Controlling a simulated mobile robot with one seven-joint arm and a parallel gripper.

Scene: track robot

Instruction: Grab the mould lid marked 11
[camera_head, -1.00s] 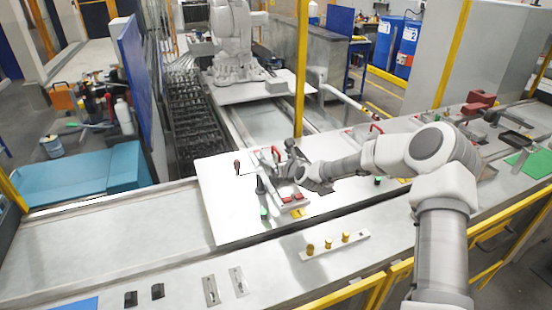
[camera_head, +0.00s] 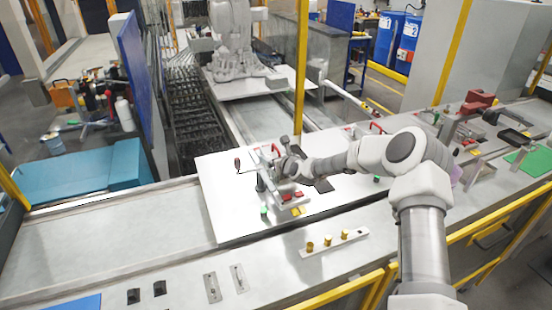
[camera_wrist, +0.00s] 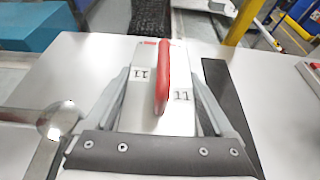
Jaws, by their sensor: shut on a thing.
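The mould lid marked 11 (camera_wrist: 148,93) fills the middle of the wrist view. It is a flat pale-grey plate with a red handle along it and two labels reading 11. My gripper (camera_wrist: 163,95) has one finger along each side of the lid and is shut on it. In the head view my gripper (camera_head: 281,167) is over the white table plate, behind a small fixture with red and yellow blocks (camera_head: 292,197). The lid is mostly hidden there by my wrist. I cannot tell whether it still touches what is beneath it.
A dark strip (camera_wrist: 228,95) lies on the white plate (camera_head: 228,215) right of the lid. A metal round-ended part (camera_wrist: 50,125) stands close at left in the wrist view. A yellow post (camera_head: 302,70) rises behind. A rail with yellow knobs (camera_head: 335,243) is in front.

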